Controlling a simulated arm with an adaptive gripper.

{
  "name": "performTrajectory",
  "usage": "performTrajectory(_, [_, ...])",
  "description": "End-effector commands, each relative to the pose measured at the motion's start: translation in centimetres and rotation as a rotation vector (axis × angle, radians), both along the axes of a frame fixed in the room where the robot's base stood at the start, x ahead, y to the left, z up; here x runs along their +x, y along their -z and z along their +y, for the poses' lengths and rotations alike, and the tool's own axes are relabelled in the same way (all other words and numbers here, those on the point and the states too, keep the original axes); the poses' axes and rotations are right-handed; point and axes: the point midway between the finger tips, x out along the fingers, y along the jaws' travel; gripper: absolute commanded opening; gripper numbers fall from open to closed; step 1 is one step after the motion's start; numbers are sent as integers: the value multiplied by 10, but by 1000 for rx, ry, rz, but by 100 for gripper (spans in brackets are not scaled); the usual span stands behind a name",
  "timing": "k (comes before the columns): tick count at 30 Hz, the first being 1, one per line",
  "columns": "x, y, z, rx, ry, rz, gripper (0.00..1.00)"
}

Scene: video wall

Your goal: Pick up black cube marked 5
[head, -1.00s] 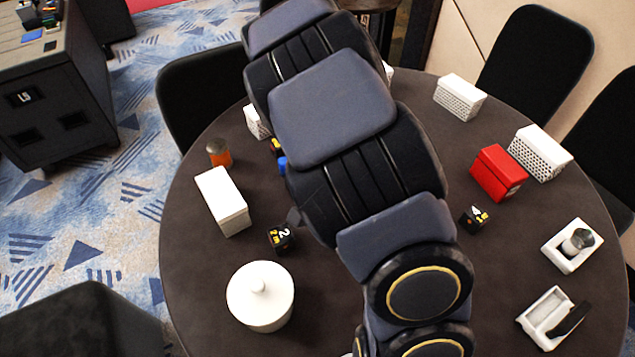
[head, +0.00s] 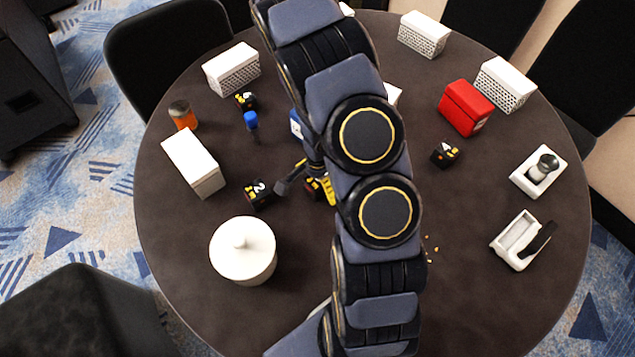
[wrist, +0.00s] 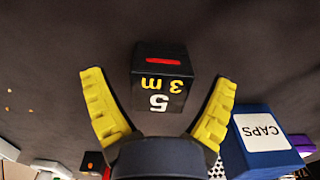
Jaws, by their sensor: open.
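In the head view a black cube (head: 312,188) shows partly beside a yellow finger of my gripper (head: 328,190). My arm hides much of that area.
A blue box labelled CAPS (wrist: 258,143) stands close beside the right finger in the wrist view. Other black cubes (head: 257,193) (head: 445,152) (head: 246,100), a white lidded pot (head: 243,252) and a red box (head: 466,107) are on the round table (head: 470,310).

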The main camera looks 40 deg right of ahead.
Motion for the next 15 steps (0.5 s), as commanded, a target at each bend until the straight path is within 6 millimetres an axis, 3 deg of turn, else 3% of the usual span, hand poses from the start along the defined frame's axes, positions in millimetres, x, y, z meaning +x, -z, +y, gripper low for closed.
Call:
performTrajectory(11, [0, 8, 0, -2, -1, 0, 86])
performTrajectory(14, [0, 8, 0, -2, -1, 0, 50])
performTrajectory(15, [0, 8, 0, -2, -1, 1, 33])
